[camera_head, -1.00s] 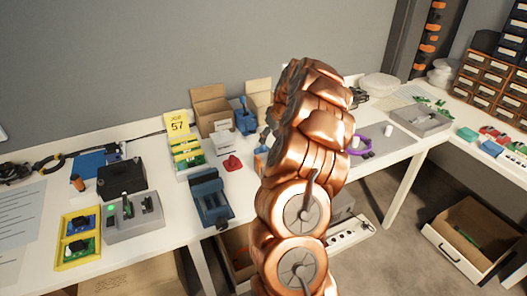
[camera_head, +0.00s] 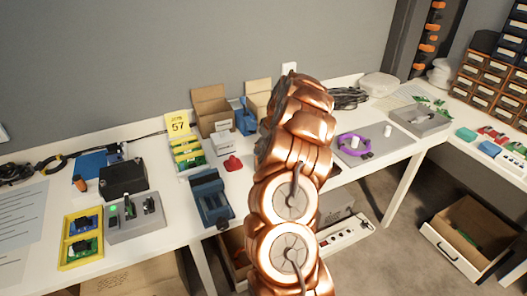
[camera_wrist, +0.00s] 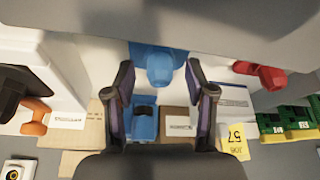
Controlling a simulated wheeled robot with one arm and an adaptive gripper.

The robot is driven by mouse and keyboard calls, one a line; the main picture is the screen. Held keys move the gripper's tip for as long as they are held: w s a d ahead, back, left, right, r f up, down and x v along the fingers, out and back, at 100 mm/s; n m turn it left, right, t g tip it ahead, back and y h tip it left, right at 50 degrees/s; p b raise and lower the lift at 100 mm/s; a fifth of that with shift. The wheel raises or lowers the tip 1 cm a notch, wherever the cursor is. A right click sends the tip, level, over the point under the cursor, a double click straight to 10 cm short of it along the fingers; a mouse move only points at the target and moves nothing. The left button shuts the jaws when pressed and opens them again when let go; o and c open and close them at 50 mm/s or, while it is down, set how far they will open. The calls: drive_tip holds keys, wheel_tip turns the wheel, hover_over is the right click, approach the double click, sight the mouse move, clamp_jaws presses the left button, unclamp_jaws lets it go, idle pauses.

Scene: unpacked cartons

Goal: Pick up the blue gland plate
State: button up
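A blue piece with a flat plate and a round stub (camera_wrist: 160,68), which looks like the blue gland plate, lies on the white table in the wrist view. My gripper (camera_wrist: 159,66) is open, with one dark finger on each side of this piece. No contact with the fingers can be made out. In the head view my copper-coloured arm hides the gripper and this piece. A second blue object (camera_wrist: 143,124) shows lower between the fingers in the wrist view; it stands by the cartons in the head view (camera_head: 245,121).
A red part (camera_wrist: 262,73) lies to the right in the wrist view, an orange part (camera_wrist: 35,118) to the left. Open cartons (camera_head: 212,112) and a yellow job-57 card (camera_head: 178,124) stand behind. A blue vise (camera_head: 211,199) is at the table's front.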

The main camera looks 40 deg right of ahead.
clamp_jaws()
drive_tip(key=shift+r, duration=0.15)
